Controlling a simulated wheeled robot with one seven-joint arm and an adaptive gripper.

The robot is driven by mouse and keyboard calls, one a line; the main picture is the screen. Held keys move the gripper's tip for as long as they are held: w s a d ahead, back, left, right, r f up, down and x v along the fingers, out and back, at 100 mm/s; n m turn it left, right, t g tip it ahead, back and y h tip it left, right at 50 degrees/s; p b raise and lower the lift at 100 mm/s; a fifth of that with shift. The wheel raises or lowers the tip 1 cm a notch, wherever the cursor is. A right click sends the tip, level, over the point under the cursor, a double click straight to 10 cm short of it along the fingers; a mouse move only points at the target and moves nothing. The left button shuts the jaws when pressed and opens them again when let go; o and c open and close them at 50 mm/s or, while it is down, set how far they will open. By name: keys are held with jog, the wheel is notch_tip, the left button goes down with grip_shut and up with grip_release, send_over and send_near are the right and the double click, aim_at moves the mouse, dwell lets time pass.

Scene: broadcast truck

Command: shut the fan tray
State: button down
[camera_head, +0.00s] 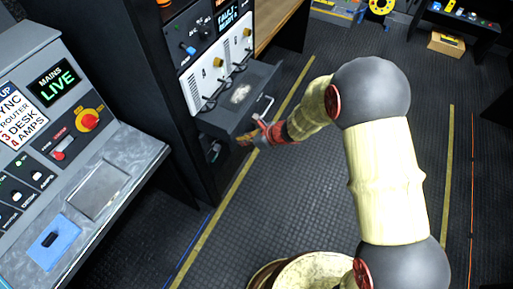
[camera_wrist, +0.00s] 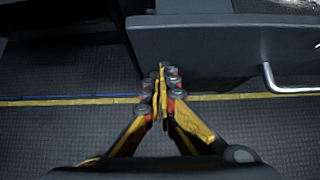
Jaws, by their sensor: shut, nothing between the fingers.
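The fan tray (camera_head: 240,98) is a dark grey drawer pulled out of the black rack, below two white panels. Its front bears a silver bar handle (camera_head: 264,106). In the wrist view the tray's front panel (camera_wrist: 215,50) fills the upper right, with the handle (camera_wrist: 290,88) at the right edge. My gripper (camera_head: 246,138) is in front of the tray, low and near the front's left end. In the wrist view my gripper (camera_wrist: 161,70) has its fingertips together and empty, at the lower left part of the panel. I cannot tell whether they touch it.
The black rack (camera_head: 160,70) stands behind the tray. A grey control desk (camera_head: 95,190) with a red knob is at the left. Dark floor with yellow lines (camera_head: 235,190) is clear in front of the rack. A cardboard box (camera_head: 446,44) lies at the far right.

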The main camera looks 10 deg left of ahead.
aim_at(207, 126)
jog(key=w+a, duration=0.1)
jog(key=a, duration=0.4)
jog(key=w+a, duration=0.2)
jog(key=a, duration=0.3)
jog(key=w+a, duration=0.2)
jog(key=a, duration=0.3)
jog(key=shift+w+a+p, duration=0.1)
jog(key=shift+w+p, duration=0.15)
jog(key=shift+p, duration=0.1)
jog(key=shift+a, duration=0.1)
jog(key=shift+r, duration=0.1)
